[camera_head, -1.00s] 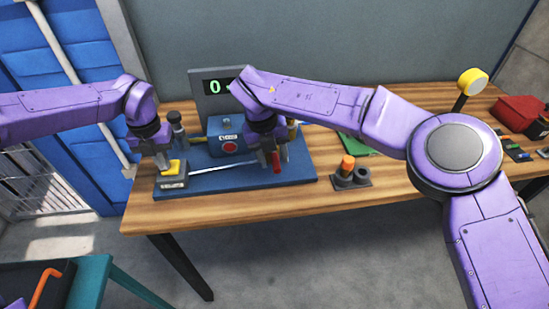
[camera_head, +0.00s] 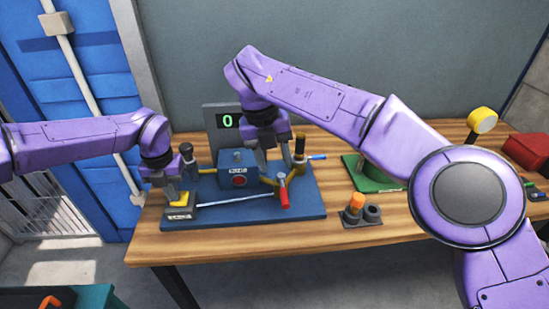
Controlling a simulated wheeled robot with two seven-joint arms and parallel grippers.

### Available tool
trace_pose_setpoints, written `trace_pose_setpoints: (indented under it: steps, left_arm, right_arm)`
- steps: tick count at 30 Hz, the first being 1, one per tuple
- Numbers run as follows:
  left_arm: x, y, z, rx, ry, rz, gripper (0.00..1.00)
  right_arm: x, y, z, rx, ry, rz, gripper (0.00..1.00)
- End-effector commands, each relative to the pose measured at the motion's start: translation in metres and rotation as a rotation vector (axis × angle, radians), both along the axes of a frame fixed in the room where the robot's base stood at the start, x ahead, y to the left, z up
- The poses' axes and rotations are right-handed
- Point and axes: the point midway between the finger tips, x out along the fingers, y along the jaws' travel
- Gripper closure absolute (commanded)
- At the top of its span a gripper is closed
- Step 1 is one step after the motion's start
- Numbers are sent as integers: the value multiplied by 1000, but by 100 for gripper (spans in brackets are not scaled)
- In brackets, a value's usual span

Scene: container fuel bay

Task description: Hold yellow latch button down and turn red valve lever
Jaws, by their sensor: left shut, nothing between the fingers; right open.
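The yellow latch button (camera_head: 183,198) sits on a small block at the left front of the blue base board (camera_head: 240,212). My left gripper (camera_head: 177,194) is shut with its fingertips at the button, seemingly touching it; how far it is pressed I cannot tell. The red valve lever (camera_head: 283,198) points down toward the front edge, at the right part of the board. My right gripper (camera_head: 280,164) is open and empty, above and behind the lever, near the yellow valve pipe. The gripper partly hides the fittings behind it.
A blue box (camera_head: 238,172) with a red round button stands mid-board, before a panel display (camera_head: 227,121) reading 0. A holder with an orange plug (camera_head: 357,200) stands to the right, with a green base (camera_head: 372,183) behind it. The table front is clear.

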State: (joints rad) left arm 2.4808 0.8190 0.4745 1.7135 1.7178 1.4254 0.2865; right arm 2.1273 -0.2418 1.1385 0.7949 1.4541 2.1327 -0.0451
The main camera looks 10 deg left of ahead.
Motion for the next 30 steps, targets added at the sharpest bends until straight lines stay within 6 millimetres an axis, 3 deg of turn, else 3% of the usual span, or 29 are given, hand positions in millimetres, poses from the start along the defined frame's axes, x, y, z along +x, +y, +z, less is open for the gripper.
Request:
trace_pose_setpoints:
  steps: [2,7,9,15,19,24,30]
  left_arm:
    - [-5,-1,7,-1,18,0,100]
    - [-2,-4,52,1,5,-4,100]
    - [0,-3,56,2,-4,-2,100]
    - [0,-3,105,2,-5,-3,100]
    - [0,-3,127,3,-2,-2,100]
    - [0,-3,140,1,-4,-3,100]
    - [0,-3,141,1,-3,-4,100]
  right_arm:
    - [0,0,11,0,0,0,53]
    - [0,0,47,0,0,-1,53]
    - [0,0,23,0,1,0,53]
    - [0,0,13,0,0,-1,53]
    - [0,0,10,0,0,-1,53]
    - [0,0,10,0,0,-1,53]
    - [0,0,10,0,0,-1,53]
